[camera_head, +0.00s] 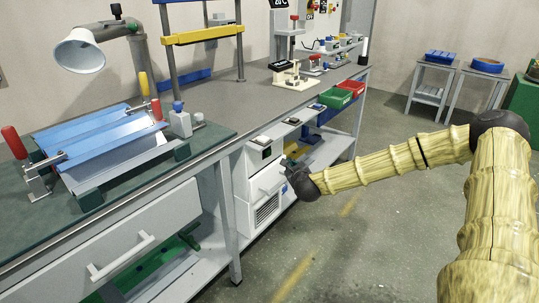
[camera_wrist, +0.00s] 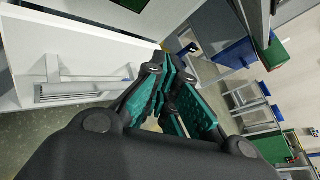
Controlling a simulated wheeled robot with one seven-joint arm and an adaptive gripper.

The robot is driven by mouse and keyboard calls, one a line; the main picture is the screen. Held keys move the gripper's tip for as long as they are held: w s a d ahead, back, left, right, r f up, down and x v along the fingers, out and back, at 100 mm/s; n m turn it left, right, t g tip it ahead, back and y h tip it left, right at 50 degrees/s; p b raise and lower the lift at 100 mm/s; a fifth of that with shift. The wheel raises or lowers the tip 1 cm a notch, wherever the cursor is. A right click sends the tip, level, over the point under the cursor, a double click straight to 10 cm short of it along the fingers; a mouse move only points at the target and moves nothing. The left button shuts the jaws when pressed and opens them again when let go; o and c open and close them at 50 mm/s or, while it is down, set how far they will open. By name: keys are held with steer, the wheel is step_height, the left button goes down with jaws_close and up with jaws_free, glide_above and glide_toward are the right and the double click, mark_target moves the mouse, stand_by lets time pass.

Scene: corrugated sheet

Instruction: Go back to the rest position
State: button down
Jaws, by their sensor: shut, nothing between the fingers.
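My gripper (camera_head: 290,168) is shut and empty at the end of my outstretched arm. It is beside the front of a white cabinet (camera_head: 256,166) under the bench, close to its handle, and I cannot tell whether it touches. In the wrist view the gripper (camera_wrist: 172,80) has dark fingers with teal pads, drawn together. A white front with a bar handle (camera_wrist: 75,78) lies to their left there. The fingertips are small and partly hidden in the head view.
Blue corrugated sheets (camera_head: 100,138) lie clamped on the green-topped bench at left, above a drawer (camera_head: 128,240). A lamp (camera_head: 80,52) and yellow-barred frame (camera_head: 203,35) stand behind. Open floor (camera_head: 350,245) lies right of the benches.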

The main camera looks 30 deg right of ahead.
stand_by(0.4)
